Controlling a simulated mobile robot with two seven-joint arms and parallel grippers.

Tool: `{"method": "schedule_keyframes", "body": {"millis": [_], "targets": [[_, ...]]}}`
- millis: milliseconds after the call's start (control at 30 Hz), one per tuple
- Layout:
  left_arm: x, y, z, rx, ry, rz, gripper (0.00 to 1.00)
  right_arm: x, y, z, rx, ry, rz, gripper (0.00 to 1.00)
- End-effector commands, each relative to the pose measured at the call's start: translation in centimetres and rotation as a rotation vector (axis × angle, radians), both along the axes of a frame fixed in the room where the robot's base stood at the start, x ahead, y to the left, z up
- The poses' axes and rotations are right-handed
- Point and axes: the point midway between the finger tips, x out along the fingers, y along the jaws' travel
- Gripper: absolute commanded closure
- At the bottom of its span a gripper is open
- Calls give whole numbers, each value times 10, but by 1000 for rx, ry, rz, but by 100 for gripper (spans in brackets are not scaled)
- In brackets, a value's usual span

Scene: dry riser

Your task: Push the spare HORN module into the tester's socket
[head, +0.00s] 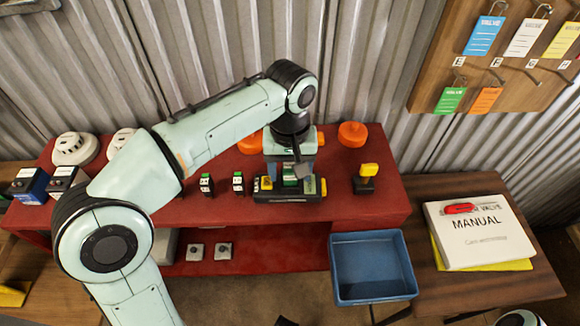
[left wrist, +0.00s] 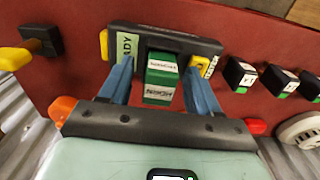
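The tester (head: 290,197) is a dark block on the red bench. It also shows in the left wrist view (left wrist: 190,43), with a pale label ending in "ADY" and yellow parts at both sides. A green module (left wrist: 161,78) with white labels stands at the tester's middle, where the socket would be; its text is too blurred to read. How deep it sits, I cannot tell. My left gripper (left wrist: 160,90) has its blue fingers on either side of the module, with gaps showing. In the head view the left gripper (head: 290,168) points down over the tester. My right gripper is not in view.
Small black modules (head: 206,185) (head: 238,183) stand left of the tester. A yellow-topped black switch (head: 366,178) stands right, and an orange knob (head: 352,134) behind. A blue tray (head: 372,296) and a manual (head: 480,250) lie front right. Corrugated metal wall closes the back.

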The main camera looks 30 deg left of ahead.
Motion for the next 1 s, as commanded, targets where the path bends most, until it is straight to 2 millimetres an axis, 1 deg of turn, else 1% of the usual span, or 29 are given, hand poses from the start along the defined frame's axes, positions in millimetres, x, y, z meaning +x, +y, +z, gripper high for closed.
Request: {"method": "schedule_keyframes", "body": {"millis": [267,367,467,700,800,900,1000], "targets": [[0,0,1,0,0,0,39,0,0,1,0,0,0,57],[0,0,9,0,-1,0,39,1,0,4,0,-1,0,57],[1,0,25,-1,-3,0,39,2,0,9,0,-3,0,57],[1,0,79,0,-4,0,39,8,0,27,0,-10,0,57],[1,0,98,0,-4,0,39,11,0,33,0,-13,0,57],[1,-1,112,0,-2,-1,39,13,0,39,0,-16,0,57],[1,-1,120,0,-1,-1,39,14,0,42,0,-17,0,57]]}}
